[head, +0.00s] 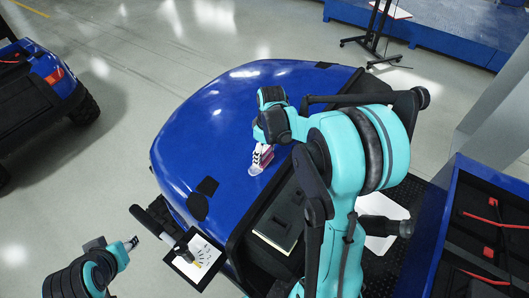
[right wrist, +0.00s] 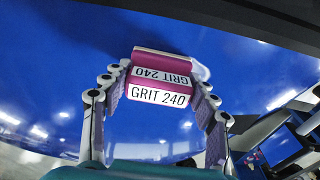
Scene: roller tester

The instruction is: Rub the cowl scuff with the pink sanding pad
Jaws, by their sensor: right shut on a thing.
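The pink sanding pad (right wrist: 160,88), labelled GRIT 240, is held between the fingers of my right gripper (right wrist: 158,97). In the head view the pad (head: 265,158) shows as a small pink and white piece at the blue cowl (head: 215,120). A pale patch, which looks like the scuff (head: 255,169), shows at the pad's lower edge. It also shows beside the pad in the right wrist view (right wrist: 202,71). The pad hides part of it. The pad is at or very near the cowl surface; contact cannot be told. My left gripper (head: 131,243) is small at lower left, away from the cowl.
Another blue vehicle (head: 40,85) stands at far left.

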